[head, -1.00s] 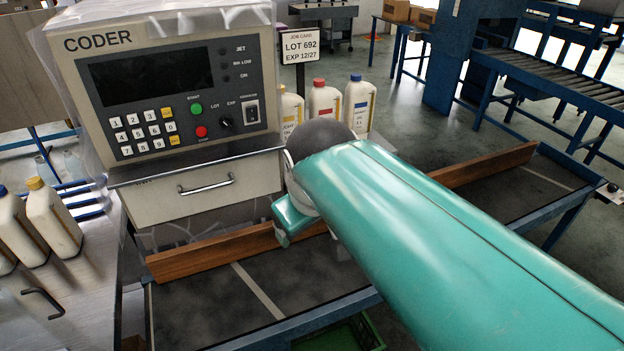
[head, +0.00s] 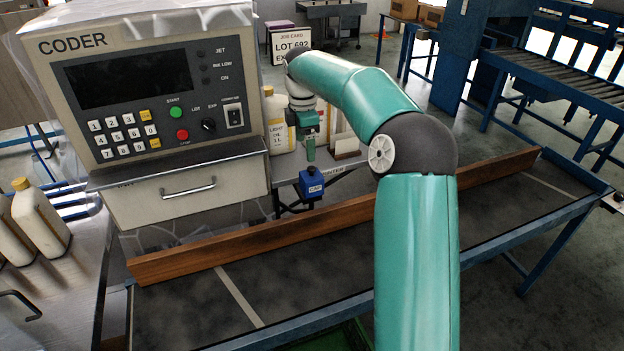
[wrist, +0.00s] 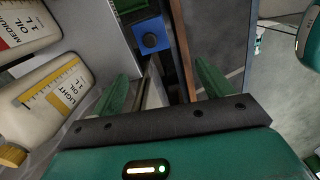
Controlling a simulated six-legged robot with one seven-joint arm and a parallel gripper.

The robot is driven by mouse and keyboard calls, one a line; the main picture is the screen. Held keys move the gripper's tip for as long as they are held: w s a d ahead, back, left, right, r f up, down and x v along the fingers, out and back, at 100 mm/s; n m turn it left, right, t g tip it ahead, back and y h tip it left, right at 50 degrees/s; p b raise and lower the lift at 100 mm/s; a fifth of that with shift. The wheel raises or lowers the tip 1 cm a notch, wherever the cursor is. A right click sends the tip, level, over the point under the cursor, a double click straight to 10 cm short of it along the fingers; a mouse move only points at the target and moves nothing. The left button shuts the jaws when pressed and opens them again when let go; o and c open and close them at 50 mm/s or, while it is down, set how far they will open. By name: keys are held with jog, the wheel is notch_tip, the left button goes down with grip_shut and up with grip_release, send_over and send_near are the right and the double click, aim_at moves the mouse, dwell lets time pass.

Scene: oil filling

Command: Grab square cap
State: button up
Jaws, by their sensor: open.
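A blue square block (head: 312,184) with a label that seems to read CAP and a small dark top piece stands on a small grey stand behind the wooden rail. I cannot tell whether the cap is the block or its top piece. In the wrist view a blue square (wrist: 151,37) with a dark round centre lies ahead, beyond my fingertips. My gripper (wrist: 160,85) is open, its green fingers apart with nothing between them. In the head view my gripper (head: 309,148) hangs just above and behind the block, apart from it.
Oil bottles (head: 278,122) stand close to the left of my gripper; they also show in the wrist view (wrist: 50,95). The CODER machine (head: 160,90) is at left. A wooden rail (head: 250,232) runs along the conveyor (head: 300,275). A job card (head: 290,45) stands behind.

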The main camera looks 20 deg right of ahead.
aim_at(311, 168)
jog(key=shift+w+d+f+n, duration=0.2)
jog(key=shift+w+d+f, duration=0.15)
jog(key=shift+d+f, duration=0.25)
jog(key=shift+w+d+f+n, duration=0.2)
jog(key=shift+w+d+f, duration=0.2)
jog(key=shift+f, duration=0.25)
notch_tip(311, 168, down, 7)
jog(key=shift+f, duration=0.1)
jog(key=shift+d+f, duration=0.15)
jog(key=shift+f, duration=2.85)
jog(key=c, duration=1.1)
